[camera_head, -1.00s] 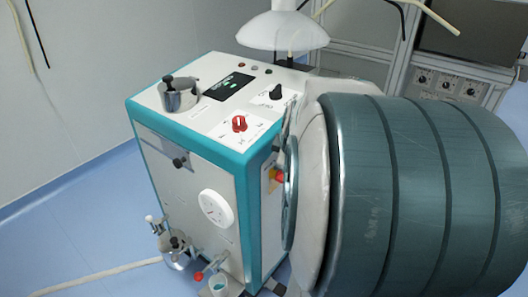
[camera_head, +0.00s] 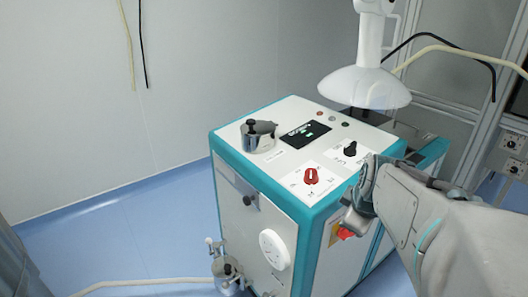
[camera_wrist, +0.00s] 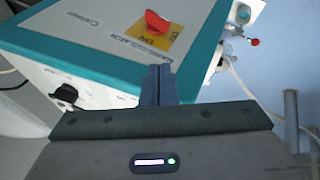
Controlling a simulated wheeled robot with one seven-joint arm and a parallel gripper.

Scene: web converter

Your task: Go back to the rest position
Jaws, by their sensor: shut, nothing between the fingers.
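My gripper (camera_head: 362,205) is at the right side of the white and teal machine cabinet (camera_head: 262,205), with my arm reaching in from the right. In the wrist view, my gripper (camera_wrist: 158,82) has its fingers together and nothing between them. Beyond the fingertips is a red rotary switch (camera_wrist: 156,22) on a yellow plate marked ON. The fingers are apart from the switch in the picture. In the head view, the red switch (camera_head: 344,233) shows just below the gripper, partly hidden.
The cabinet top carries a metal canister (camera_head: 259,137), a small display (camera_head: 305,134), a red knob (camera_head: 311,176) and a black knob (camera_head: 350,149). A white lamp-like hood (camera_head: 364,87) hangs behind it. Blue floor (camera_head: 120,245) is clear at left.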

